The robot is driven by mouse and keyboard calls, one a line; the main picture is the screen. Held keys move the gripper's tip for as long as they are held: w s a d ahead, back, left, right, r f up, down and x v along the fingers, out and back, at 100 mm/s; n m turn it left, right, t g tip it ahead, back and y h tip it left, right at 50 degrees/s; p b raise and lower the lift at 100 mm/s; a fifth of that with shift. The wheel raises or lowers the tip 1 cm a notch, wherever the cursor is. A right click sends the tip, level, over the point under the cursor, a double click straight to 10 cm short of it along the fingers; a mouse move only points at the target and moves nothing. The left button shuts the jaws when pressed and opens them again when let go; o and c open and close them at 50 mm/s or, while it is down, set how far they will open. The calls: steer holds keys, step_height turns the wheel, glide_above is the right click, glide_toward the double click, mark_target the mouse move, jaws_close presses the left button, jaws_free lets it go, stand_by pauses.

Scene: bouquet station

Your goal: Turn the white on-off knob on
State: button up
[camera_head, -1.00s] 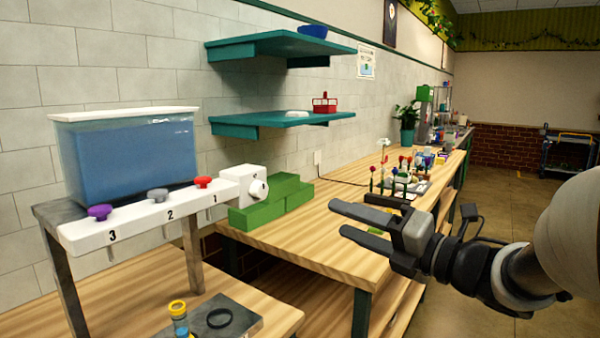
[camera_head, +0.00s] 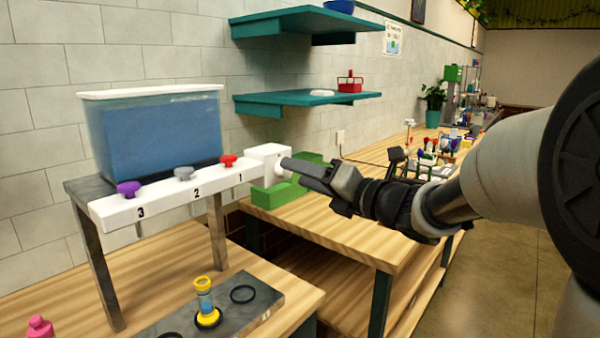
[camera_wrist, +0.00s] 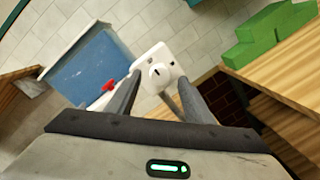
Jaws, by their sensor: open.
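The white on-off knob (camera_wrist: 160,73) is a round dial with a dark mark on the end face of the white box (camera_head: 266,153), at the right end of the numbered tap bar. In the head view the knob is mostly hidden behind my fingers. My gripper (camera_head: 287,164) is open, its fingertips right at the box end. In the wrist view my gripper (camera_wrist: 160,85) has one finger on each side of the knob, with the knob between or just beyond the tips. I cannot tell whether the fingers touch it.
A blue-filled tank (camera_head: 155,130) stands above the bar, which carries purple (camera_head: 129,188), grey (camera_head: 184,173) and red (camera_head: 227,161) taps. Green blocks (camera_head: 272,192) sit on the wooden table close behind my gripper. A yellow-and-blue vial (camera_head: 205,300) stands on a dark plate below.

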steer(key=shift+x, duration=1.3)
steer(key=c, duration=1)
steer(key=shift+c, duration=0.2)
steer(key=shift+m, duration=0.3)
steer(key=m+g+p, duration=0.1)
steer(key=m+p, duration=0.5)
steer(key=m, duration=0.2)
steer(key=m+g+p, duration=0.1)
steer(key=m+p, duration=0.6)
steer(key=m, duration=0.1)
steer(key=shift+w+d, duration=0.1)
steer(key=shift+d, duration=0.05)
steer(key=shift+f, duration=0.1)
